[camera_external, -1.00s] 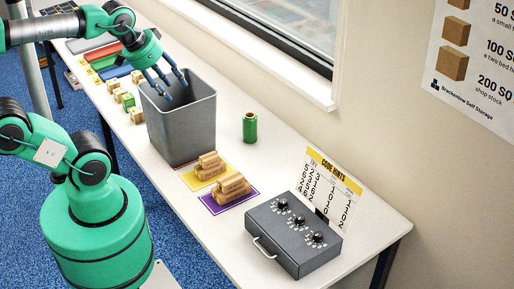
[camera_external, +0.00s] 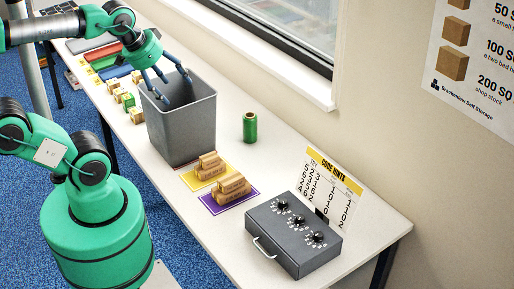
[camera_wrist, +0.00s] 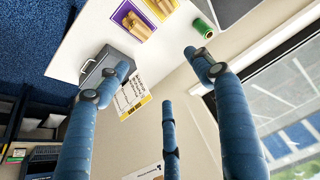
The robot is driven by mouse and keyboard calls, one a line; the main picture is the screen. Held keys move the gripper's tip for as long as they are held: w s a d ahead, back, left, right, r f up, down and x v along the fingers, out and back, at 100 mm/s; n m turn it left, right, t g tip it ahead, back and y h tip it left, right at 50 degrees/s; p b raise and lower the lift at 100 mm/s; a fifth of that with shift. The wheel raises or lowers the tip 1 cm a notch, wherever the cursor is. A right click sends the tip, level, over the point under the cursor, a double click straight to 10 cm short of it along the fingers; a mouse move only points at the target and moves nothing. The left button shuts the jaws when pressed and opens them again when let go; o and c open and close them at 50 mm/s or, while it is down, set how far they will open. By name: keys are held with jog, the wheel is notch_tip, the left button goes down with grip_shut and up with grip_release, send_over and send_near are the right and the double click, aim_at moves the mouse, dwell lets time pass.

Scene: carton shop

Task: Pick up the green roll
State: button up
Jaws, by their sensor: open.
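The green roll (camera_external: 250,128) stands upright on the white table, just right of the grey bin, near the wall. In the wrist view the green roll (camera_wrist: 203,28) is at the top, beyond the fingertip on the right, and apart from it. My gripper (camera_external: 172,90) is over the mouth of the grey bin (camera_external: 190,132), left of the roll, with its blue fingers pointing down and to the right. In the wrist view my gripper (camera_wrist: 160,75) has its blue fingers spread, with nothing between them.
Cartons stand on a yellow mat (camera_external: 190,183) and a purple mat (camera_external: 214,208) in front of the bin. A grey dial box (camera_external: 293,236) and a code hints card (camera_external: 330,190) are at the right end. The table around the roll is clear; the wall and window are behind.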

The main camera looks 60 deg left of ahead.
jog(key=n+g+p, duration=0.2)
jog(key=g+p, duration=0.1)
jog(key=g, duration=0.3)
send_over(250, 115)
notch_tip(250, 115, down, 26)
jog(key=shift+d+f, duration=0.1)
jog(key=shift+f, duration=0.1)
jog(key=shift+w+f, duration=0.1)
jog(key=shift+f, duration=0.2)
